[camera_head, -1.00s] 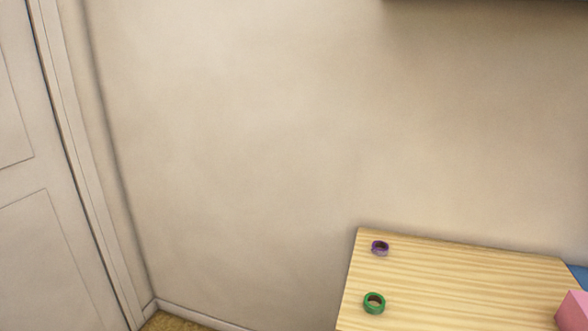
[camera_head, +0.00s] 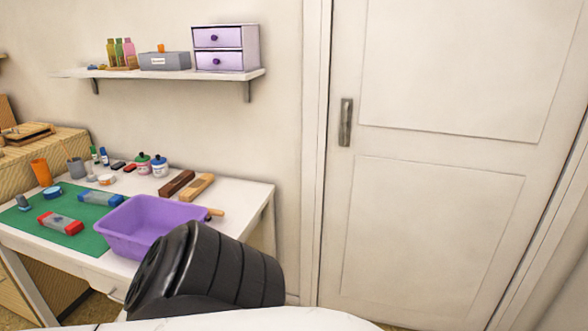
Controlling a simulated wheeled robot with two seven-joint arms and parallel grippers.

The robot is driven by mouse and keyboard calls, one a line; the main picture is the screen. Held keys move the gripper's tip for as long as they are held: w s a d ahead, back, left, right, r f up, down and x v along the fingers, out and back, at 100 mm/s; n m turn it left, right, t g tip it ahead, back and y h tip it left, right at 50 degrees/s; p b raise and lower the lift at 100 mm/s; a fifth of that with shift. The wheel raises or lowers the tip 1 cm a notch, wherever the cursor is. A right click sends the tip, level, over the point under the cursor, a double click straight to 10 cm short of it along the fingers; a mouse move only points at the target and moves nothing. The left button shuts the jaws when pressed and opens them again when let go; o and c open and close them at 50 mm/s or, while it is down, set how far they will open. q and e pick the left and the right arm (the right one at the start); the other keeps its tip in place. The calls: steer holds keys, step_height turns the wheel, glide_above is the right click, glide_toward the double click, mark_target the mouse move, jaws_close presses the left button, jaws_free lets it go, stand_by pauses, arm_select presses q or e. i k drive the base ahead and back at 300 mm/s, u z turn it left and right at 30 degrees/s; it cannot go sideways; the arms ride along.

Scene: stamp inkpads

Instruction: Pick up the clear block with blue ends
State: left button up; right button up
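The clear block with blue ends (camera_head: 100,198) lies on the back right part of the green mat (camera_head: 84,243), just left of the purple bin. A similar clear block with red ends (camera_head: 61,223) lies nearer the front of the mat. Neither of my grippers is in view. A black ribbed part of my arm fills the lower middle of the picture and covers the front right corner of the table.
The white table (camera_head: 258,190) holds a purple bin (camera_head: 122,246), an orange cup (camera_head: 41,172), two bottles (camera_head: 160,167) and brown and tan blocks (camera_head: 196,187). A wall shelf (camera_head: 160,76) hangs above. A door (camera_head: 440,120) stands at right.

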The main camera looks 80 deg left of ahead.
mark_target(90, 196)
steer(key=u, duration=4.35)
